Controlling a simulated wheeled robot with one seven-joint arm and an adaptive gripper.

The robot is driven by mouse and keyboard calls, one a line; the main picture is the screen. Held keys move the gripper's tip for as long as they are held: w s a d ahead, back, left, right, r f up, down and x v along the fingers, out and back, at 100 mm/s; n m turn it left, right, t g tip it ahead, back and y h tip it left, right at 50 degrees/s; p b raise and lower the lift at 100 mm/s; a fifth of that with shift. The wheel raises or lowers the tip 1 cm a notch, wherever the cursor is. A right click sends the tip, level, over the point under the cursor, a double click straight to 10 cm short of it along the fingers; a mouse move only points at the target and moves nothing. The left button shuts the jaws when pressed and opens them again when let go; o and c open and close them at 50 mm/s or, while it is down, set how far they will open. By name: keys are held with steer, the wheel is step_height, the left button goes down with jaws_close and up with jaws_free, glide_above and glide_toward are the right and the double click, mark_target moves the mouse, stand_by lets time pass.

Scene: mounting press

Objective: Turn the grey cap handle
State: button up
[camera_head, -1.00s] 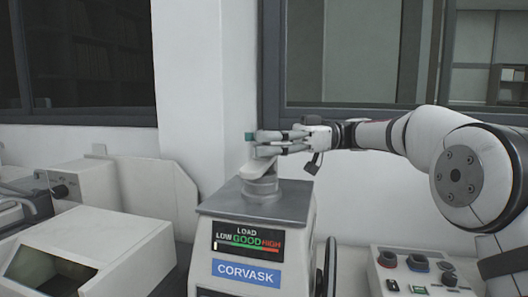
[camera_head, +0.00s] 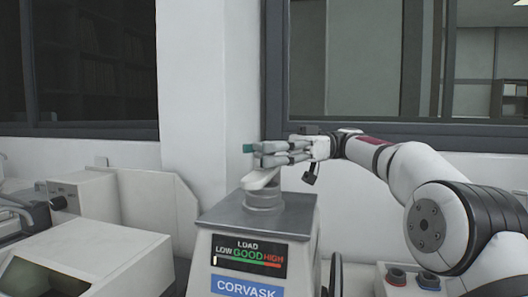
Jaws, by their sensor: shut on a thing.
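The mounting press (camera_head: 252,252) stands at the centre bottom, with a load display (camera_head: 248,257) and a blue CORVASK label on its front. On its grey top sits a round cap with a pale grey handle (camera_head: 258,181) pointing up and to the right. My gripper (camera_head: 262,153) comes in from the right at the handle's upper part, with its fingers closed together there. The fingers hide what they grip; it seems to be the handle's upright end. A small teal piece (camera_head: 247,148) shows at the fingertips.
A box-shaped machine with a dark window (camera_head: 75,262) stands at the left front, with other pale equipment (camera_head: 85,195) behind it. A control box with knobs (camera_head: 412,280) is at the lower right. A white wall and dark-framed windows stand behind.

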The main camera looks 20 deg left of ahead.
steer(key=shift+f, duration=0.15)
steer(key=o, duration=1.1)
steer(key=shift+c, duration=0.2)
steer(key=shift+o, duration=0.6)
steer(key=shift+r+y, duration=0.2)
steer(key=shift+y, duration=0.1)
